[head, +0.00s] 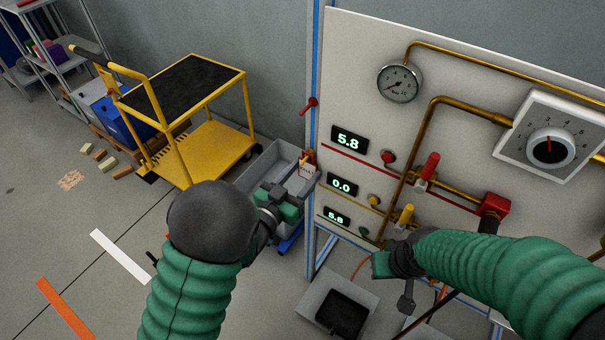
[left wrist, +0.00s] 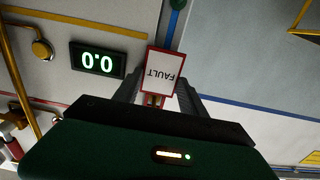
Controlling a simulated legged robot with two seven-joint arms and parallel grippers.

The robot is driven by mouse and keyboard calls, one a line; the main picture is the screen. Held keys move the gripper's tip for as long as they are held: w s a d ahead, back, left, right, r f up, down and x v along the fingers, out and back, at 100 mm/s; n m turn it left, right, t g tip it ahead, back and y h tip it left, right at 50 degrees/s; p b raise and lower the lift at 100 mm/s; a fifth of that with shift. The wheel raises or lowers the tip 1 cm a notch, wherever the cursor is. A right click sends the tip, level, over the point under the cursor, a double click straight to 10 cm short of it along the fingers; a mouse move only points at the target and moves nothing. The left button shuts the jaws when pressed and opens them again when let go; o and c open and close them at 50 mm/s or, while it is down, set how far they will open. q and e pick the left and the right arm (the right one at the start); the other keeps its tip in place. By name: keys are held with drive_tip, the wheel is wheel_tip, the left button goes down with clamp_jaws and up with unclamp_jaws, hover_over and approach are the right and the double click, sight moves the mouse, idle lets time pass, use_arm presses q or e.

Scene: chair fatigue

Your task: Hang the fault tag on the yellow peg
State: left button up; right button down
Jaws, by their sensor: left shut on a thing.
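The fault tag is a white card with a red border; it shows in the head view (head: 307,172) and in the left wrist view (left wrist: 162,72), where its word FAULT reads upside down. My left gripper (head: 292,190) is shut on the tag, close to the blue post at the panel's left edge. In the left wrist view the gripper (left wrist: 155,101) has small yellow and red bits between its fingertips. I cannot tell whether these are the yellow peg or part of the tag. My right gripper (head: 406,290) is low before the panel; its jaws are unclear.
A red peg (head: 309,105) sticks out higher on the blue post (head: 315,60). The panel (head: 350,45) carries a gauge, displays, buttons, pipes and valve handles. A grey bin (head: 268,165) is behind the left gripper. A yellow cart (head: 215,145) stands further left.

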use_arm(q)
drive_tip(key=o, duration=1.4)
drive_tip(key=shift+p+v, duration=4.2)
drive_tip(key=shift+v, duration=4.25)
drive_tip(key=shift+w, duration=0.1)
